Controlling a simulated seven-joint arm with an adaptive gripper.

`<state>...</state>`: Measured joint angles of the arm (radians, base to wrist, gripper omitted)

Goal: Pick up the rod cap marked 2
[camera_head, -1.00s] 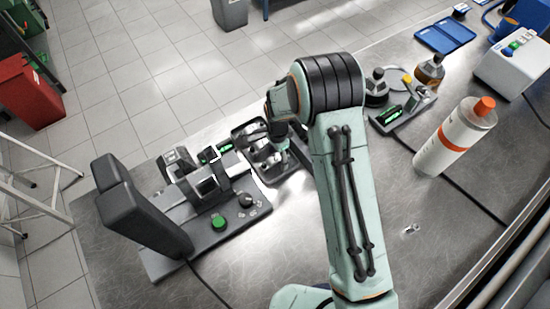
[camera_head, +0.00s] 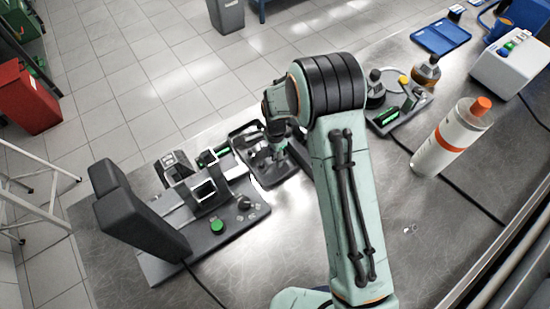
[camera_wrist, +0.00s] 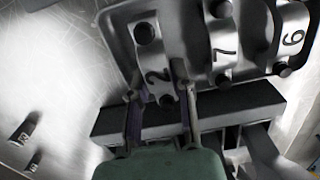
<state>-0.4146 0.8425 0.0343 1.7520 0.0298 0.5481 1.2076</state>
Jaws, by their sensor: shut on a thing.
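The rod cap marked 2 (camera_wrist: 153,62) is a curved silver piece with a dark bolt head at each end, in the wrist view. My gripper (camera_wrist: 156,84) has one finger on either side of its near end and is shut on it. The cap is still at the grey tray (camera_wrist: 112,28); I cannot tell whether it is lifted clear. In the head view my gripper (camera_head: 277,143) is over the dark tray (camera_head: 240,129), and the cap cannot be made out there.
Caps marked 7 (camera_wrist: 222,45) and 6 or 9 (camera_wrist: 291,35) sit close to the right in the tray. A dark fixture with a green button (camera_head: 217,224) stands left of the tray. Small metal parts (camera_wrist: 25,128) lie on the bench.

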